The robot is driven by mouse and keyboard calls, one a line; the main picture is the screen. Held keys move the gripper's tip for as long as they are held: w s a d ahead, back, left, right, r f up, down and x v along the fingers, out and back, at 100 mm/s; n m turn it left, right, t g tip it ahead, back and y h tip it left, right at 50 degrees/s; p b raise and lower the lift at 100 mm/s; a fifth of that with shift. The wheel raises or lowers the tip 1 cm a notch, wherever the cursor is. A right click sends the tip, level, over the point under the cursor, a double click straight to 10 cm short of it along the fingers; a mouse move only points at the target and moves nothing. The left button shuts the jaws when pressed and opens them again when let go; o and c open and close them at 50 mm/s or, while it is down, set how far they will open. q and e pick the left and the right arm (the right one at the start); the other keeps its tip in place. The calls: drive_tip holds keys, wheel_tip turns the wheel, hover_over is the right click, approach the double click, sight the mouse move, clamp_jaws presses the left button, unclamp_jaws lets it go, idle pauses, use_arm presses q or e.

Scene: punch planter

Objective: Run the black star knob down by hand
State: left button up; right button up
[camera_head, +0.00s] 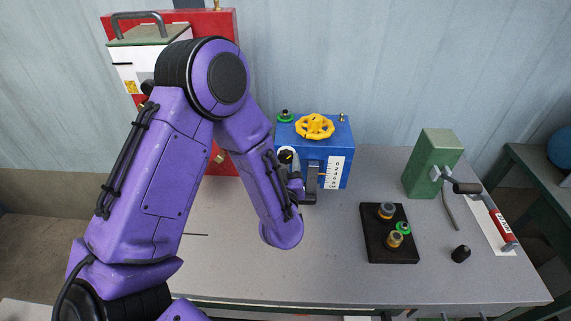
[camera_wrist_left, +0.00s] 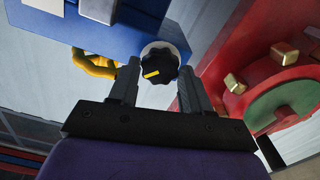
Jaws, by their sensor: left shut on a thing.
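A black star knob (camera_wrist_left: 155,66) with a yellow mark sits on a white disc on the blue box. In the wrist view it lies between the fingertips of my left gripper (camera_wrist_left: 158,78), which is shut on it. In the head view the knob (camera_head: 286,155) shows at the lower left of the blue box (camera_head: 342,149), and my left gripper (camera_head: 291,163) reaches it from below, partly hidden by my own forearm. The contact itself is hard to see. My right gripper is not in view.
A yellow handwheel (camera_head: 314,126) tops the blue box. A red panel (camera_head: 222,60) stands behind my arm. A dark tray (camera_head: 391,253) with fittings, a green block (camera_head: 433,165) and a small black knob (camera_head: 461,254) are on the right. The table's front middle is clear.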

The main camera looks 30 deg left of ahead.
use_arm(q)
drive_tip(key=m+p, duration=0.1)
drive_tip(key=m, duration=0.2)
drive_tip(key=shift+m+p, duration=0.45)
drive_tip(key=shift+m, duration=1.05)
drive_tip(key=shift+f+m, duration=0.1)
drive_tip(key=shift+m, duration=0.2)
